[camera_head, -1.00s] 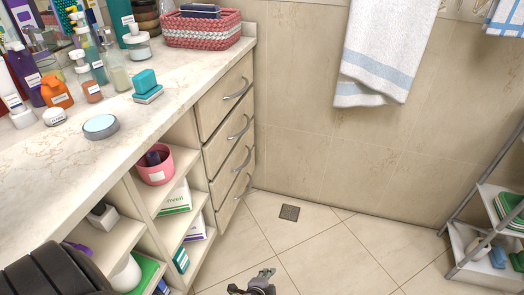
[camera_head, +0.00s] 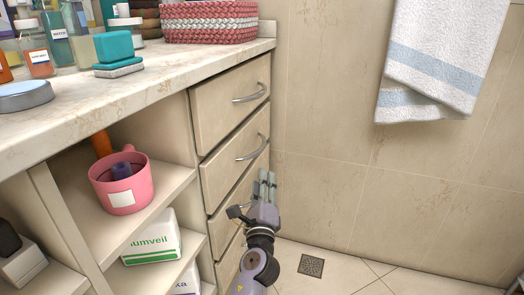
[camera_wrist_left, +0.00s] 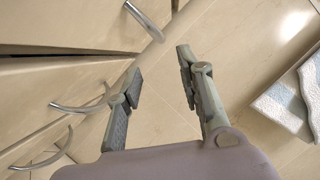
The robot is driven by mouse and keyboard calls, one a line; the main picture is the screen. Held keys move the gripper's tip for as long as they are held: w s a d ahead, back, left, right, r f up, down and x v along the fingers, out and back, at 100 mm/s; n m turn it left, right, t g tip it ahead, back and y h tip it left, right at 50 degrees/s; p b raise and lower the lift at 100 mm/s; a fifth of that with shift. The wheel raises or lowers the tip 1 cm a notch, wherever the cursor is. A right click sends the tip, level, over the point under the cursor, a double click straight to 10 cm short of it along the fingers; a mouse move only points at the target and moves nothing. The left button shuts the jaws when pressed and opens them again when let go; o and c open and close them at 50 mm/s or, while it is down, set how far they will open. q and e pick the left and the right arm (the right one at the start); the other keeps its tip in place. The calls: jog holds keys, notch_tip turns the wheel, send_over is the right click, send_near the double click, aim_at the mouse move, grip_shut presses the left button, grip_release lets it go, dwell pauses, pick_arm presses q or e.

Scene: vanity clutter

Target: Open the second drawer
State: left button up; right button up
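The second drawer (camera_head: 228,168) from the top is a beige front with a curved metal handle (camera_head: 253,149), and it looks shut. My left gripper (camera_head: 267,176) is in front of the lower drawers, just below and right of that handle, with its fingers pointing away. In the left wrist view my left gripper (camera_wrist_left: 158,75) is open, with a clear gap and nothing between its fingers. A curved handle (camera_wrist_left: 78,108) there lies left of the left finger, apart from it; I cannot tell which drawer it belongs to. My right gripper is not in view.
The top drawer (camera_head: 222,110) is shut. My arm partly hides the lower drawers. Open shelves at left hold a pink mug (camera_head: 122,182) and a white box (camera_head: 152,240). A towel (camera_head: 437,57) hangs on the right wall. The floor (camera_head: 350,272) right of the drawers is clear.

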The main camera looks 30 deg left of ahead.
aim_at(262, 144)
pick_arm(q)
jog(key=b+x, duration=0.2)
jog(key=x, duration=1.3)
jog(key=shift+w+a, duration=0.1)
jog(key=shift+w, duration=0.15)
grip_shut()
jog(key=shift+f, duration=0.1)
